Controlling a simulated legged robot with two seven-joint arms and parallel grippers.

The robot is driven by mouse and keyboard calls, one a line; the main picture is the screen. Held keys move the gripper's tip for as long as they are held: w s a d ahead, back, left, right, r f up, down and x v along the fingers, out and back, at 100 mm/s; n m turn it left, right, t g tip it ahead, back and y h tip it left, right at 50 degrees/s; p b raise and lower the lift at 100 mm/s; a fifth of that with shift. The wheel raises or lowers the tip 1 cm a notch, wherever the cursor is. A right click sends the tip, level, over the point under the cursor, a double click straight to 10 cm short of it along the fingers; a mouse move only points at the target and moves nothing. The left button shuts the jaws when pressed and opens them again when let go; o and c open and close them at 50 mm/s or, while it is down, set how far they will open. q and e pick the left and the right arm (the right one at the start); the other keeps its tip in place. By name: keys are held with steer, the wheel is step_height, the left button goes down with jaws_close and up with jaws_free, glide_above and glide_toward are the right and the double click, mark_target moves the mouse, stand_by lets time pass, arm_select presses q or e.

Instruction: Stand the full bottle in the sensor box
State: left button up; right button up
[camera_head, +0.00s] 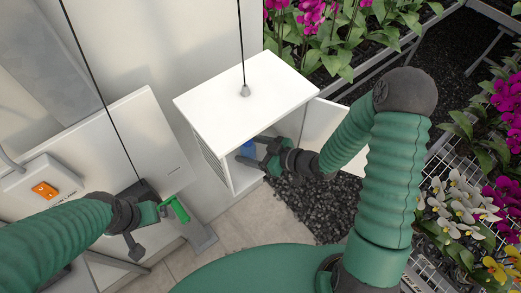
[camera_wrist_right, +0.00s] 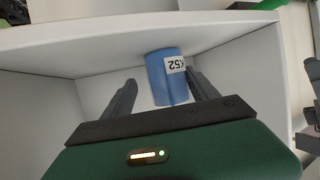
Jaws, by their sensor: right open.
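The white sensor box (camera_head: 215,105) hangs at the middle of the head view with its door (camera_head: 325,125) swung open to the right. A blue bottle (camera_head: 248,148) is inside it, partly hidden by my right gripper (camera_head: 255,160), which reaches in through the open side. In the right wrist view the blue bottle (camera_wrist_right: 156,75) has a white label, seemingly marked 52. My right gripper (camera_wrist_right: 160,90) is open, with its dark fingers apart on either side of the bottle. Contact with the bottle is unclear. My left gripper (camera_head: 145,225) is at lower left, beside a green handle-like piece (camera_head: 177,208); its jaws are unclear.
A white panel (camera_head: 125,135) and a unit with an orange switch (camera_head: 45,188) are at the left. Thin dark cables run down from above, one to the box top. Orchids (camera_head: 465,205) on mesh benches fill the right and back. Dark gravel (camera_head: 310,205) lies below the box.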

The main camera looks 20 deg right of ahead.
arm_select(q)
steer(key=shift+s+a+f+b, duration=0.1)
steer(key=shift+a+f+b, duration=0.55)
steer(key=shift+a+f, duration=0.3)
arm_select(e)
steer(key=a+v, duration=0.1)
steer(key=v, duration=0.9)
steer(key=shift+s+r, duration=0.35)
steer(key=shift+s, duration=0.05)
